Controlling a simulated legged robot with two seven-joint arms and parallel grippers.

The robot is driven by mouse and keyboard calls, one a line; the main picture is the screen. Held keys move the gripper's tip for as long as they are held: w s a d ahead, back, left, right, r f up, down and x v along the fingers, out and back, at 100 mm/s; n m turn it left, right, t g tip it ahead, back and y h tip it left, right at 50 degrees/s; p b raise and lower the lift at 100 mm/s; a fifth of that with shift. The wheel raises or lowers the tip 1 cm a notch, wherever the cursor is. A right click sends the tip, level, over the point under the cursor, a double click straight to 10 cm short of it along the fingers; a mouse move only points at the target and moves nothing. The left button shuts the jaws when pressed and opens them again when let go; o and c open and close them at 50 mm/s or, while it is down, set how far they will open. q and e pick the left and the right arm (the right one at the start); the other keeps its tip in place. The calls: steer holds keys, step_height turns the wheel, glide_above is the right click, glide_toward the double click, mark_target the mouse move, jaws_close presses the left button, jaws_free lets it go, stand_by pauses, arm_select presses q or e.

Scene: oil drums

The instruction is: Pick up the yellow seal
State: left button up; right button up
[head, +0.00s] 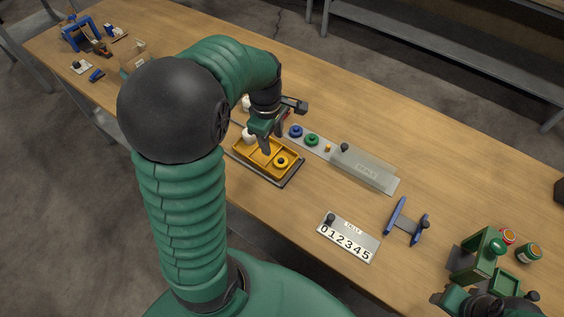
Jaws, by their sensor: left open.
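The yellow seal (281,166), a small ring with a dark centre, lies in the right-hand compartment of a yellow tray (243,153) near the table's front edge. My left gripper (272,143) points down over the tray, open, with its near finger just left of the seal. I see nothing between its fingers. I cannot tell whether a finger touches the tray. A blue ring (296,131) and a green ring (312,140) sit on a grey strip behind the tray. My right gripper (488,302) is partly in view at the bottom right corner; its jaws are unclear.
A grey metal plate (365,168) with a black knob lies right of the tray. A number counter (348,238), a blue stand (407,222) and a green device (477,253) stand further right. A white bottle-like item (249,135) is beside my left gripper.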

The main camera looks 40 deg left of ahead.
arm_select(q)
glide_above(279, 159)
steer(key=a, duration=0.1)
step_height(279, 159, down, 5)
steer(key=shift+s+a, duration=0.1)
steer(key=shift+a, duration=0.05)
steer(key=f, duration=0.2)
steer(key=d+f+b, duration=0.1)
steer(key=shift+s+d+f, duration=0.1)
steer(key=shift+f, duration=0.25)
steer(key=shift+w+f, duration=0.25)
steer(key=shift+f, duration=0.25)
jaws_close()
